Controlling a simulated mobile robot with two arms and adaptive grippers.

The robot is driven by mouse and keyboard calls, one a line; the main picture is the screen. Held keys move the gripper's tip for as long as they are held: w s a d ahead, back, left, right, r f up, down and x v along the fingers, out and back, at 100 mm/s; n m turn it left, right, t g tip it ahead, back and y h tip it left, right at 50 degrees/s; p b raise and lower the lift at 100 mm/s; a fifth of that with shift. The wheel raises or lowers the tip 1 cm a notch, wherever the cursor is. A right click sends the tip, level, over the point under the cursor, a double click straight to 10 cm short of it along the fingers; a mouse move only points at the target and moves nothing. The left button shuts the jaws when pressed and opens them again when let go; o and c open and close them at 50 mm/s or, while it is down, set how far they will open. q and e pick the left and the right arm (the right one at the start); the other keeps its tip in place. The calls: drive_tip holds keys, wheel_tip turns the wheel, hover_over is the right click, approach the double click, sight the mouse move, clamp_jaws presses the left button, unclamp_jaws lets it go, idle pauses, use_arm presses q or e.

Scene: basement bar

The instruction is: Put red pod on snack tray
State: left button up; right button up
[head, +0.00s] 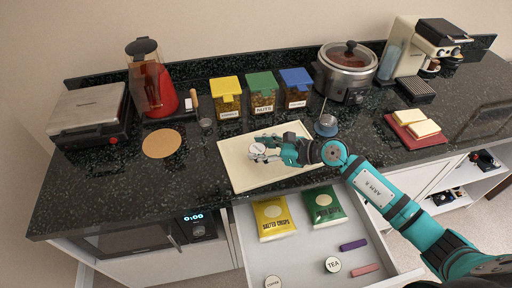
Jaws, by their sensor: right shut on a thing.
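The snack tray appears to be the flat cream tray (238,180) in the middle of the black counter. My right gripper (266,151) reaches in from the right and is low over this tray, near its middle. It is shut on a small pale, round-topped thing (257,148). I cannot make out any red on it, and the fingers hide part of it. I cannot tell whether it touches the tray. No pod that is clearly red shows elsewhere. My left gripper is out of view.
Yellow (226,97), green (262,94) and blue (296,88) lidded boxes stand behind the tray, with a slow cooker (345,72) to their right. An open drawer (303,262) below holds packets, bars and round tins. Bread lies on a red board (401,133) at right.

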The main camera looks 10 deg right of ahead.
sight(256, 152)
drive_tip(key=shift+w+a, duration=0.25)
drive_tip(key=shift+w, duration=0.6)
drive_tip(key=shift+w+a, duration=0.1)
drive_tip(key=shift+w, duration=0.3)
wheel_tip(256, 152, down, 4)
drive_tip(key=shift+r+p, duration=0.25)
drive_tip(key=shift+p, duration=0.2)
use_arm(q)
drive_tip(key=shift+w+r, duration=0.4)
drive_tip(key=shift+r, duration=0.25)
use_arm(e)
drive_tip(key=shift+f, duration=0.15)
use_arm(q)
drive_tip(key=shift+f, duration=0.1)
use_arm(e)
drive_tip(key=shift+f, duration=0.1)
drive_tip(key=o, duration=0.3)
drive_tip(key=shift+f, duration=0.1)
drive_tip(key=o, duration=0.5)
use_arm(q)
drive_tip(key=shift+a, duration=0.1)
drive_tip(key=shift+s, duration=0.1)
